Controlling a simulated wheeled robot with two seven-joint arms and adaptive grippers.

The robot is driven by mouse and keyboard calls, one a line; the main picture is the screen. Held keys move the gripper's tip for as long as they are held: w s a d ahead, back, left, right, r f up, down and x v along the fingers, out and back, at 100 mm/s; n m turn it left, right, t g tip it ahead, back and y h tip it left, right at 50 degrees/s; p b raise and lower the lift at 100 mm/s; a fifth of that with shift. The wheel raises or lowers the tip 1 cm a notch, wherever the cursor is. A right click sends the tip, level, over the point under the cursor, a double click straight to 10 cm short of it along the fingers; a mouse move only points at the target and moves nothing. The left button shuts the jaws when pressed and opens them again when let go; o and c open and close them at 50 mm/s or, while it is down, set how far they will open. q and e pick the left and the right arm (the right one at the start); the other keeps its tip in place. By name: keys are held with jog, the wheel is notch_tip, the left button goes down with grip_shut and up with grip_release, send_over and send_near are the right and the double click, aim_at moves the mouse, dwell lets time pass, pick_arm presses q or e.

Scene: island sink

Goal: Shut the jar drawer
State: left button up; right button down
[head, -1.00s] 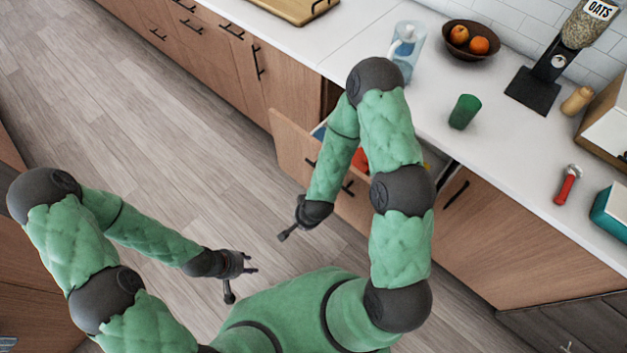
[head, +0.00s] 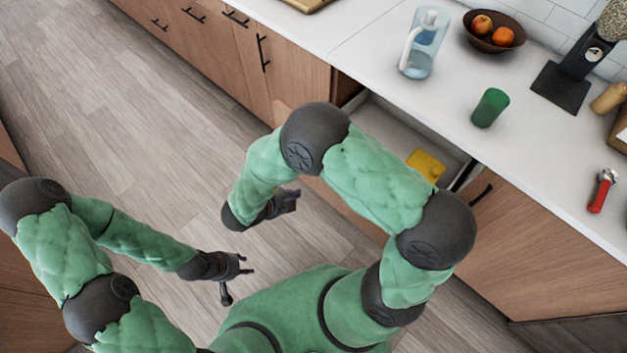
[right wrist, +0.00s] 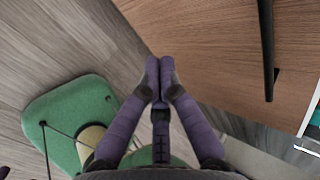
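The drawer (head: 385,125) is pulled out below the white counter, with a yellow item (head: 426,165) inside. My right arm hides much of it in the head view. Part of its wooden front (head: 345,205) shows below that arm. In the right wrist view, a wooden front (right wrist: 215,45) with a black bar handle (right wrist: 267,50) lies just beyond the fingers. My right gripper (head: 292,198) is in front of the drawer; its fingertips (right wrist: 160,75) meet with nothing between them. My left gripper (head: 238,283) is open and empty, low over the floor, away from the drawer.
The counter holds a clear pitcher (head: 425,42), a green cup (head: 490,107), a fruit bowl (head: 493,36) and a red-handled tool (head: 602,190). Closed cabinets (head: 540,240) stand right of the drawer. The wooden floor (head: 130,120) at left is clear.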

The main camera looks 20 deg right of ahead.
jog(key=d+r+b+x, duration=0.1)
jog(key=b+x, duration=0.4)
jog(key=x, duration=0.7)
jog(key=shift+w+d+r+b, duration=0.2)
jog(key=shift+w+d+b, duration=0.2)
jog(key=shift+d, duration=0.3)
jog(key=shift+d, duration=0.1)
jog(key=w+d, duration=0.5)
jog(key=d, duration=0.7)
jog(key=w+d+p, duration=0.1)
jog(key=w+d, duration=0.4)
jog(key=d, duration=0.8)
jog(key=shift+w+d, duration=0.35)
jog(key=shift+d+r+p, duration=0.1)
jog(key=shift+p, duration=0.2)
